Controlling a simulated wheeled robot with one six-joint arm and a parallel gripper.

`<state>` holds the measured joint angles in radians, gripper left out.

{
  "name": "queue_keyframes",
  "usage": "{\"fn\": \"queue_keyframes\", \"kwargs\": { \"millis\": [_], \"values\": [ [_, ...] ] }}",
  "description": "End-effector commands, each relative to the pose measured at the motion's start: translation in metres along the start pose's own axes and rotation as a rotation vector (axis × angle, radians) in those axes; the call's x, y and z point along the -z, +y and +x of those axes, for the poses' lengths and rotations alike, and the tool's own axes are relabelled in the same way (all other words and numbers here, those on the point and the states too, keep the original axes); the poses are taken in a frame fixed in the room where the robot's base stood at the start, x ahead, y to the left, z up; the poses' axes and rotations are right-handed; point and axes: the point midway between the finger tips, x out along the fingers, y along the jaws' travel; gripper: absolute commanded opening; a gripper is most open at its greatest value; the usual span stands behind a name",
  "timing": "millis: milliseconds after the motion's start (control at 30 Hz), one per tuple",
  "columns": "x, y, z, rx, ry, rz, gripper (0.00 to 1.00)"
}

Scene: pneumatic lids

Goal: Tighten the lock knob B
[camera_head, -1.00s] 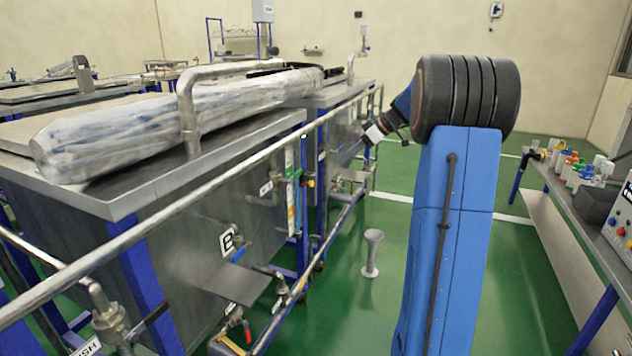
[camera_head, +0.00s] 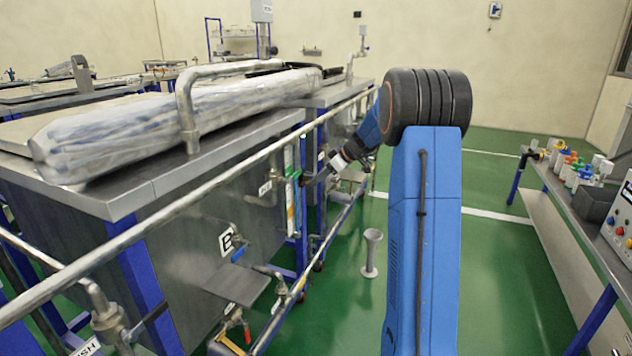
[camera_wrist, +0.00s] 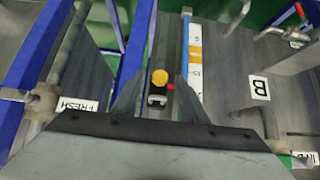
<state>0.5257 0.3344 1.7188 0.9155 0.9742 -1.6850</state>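In the wrist view a yellow round knob (camera_wrist: 159,77) sits on a small dark fitting with a red spot beside it. I read no label on it, but it is the only such knob near the tank marked B. My gripper (camera_wrist: 160,92) is open, with one dark finger on each side of the knob; I cannot tell whether they touch it. In the head view my gripper (camera_head: 312,178) reaches the far front corner of tank B (camera_head: 185,287), by the level strip, and hides the knob. The B label (camera_head: 227,241) also shows in the wrist view (camera_wrist: 260,87).
A long metal rail (camera_head: 190,208) runs along the tank fronts. Pipes and a blue-handled valve (camera_head: 238,255) stick out below it. A grey pedestal (camera_head: 372,253) stands on the green floor. A workbench (camera_head: 570,200) with coloured parts is at the right.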

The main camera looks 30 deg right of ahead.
Motion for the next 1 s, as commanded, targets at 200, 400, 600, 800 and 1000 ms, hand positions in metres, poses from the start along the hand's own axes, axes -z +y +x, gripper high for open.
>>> {"fn": "queue_keyframes", "kwargs": {
  "millis": [200, 400, 600, 800, 1000],
  "values": [
    [-0.0002, 0.0, 0.0103, 0.0, 0.0, 0.001, 0.39],
    [-0.0002, 0.0001, 0.0105, 0.0, 0.0, 0.001, 0.39],
    [-0.0001, 0.0001, 0.0103, 0.0, 0.0, 0.0, 0.01],
    [-0.0003, 0.0013, 0.0106, 0.015, 0.001, 0.015, 0.0],
    [-0.0003, 0.0034, 0.0105, 0.08, 0.001, 0.081, 0.0]
  ]
}}
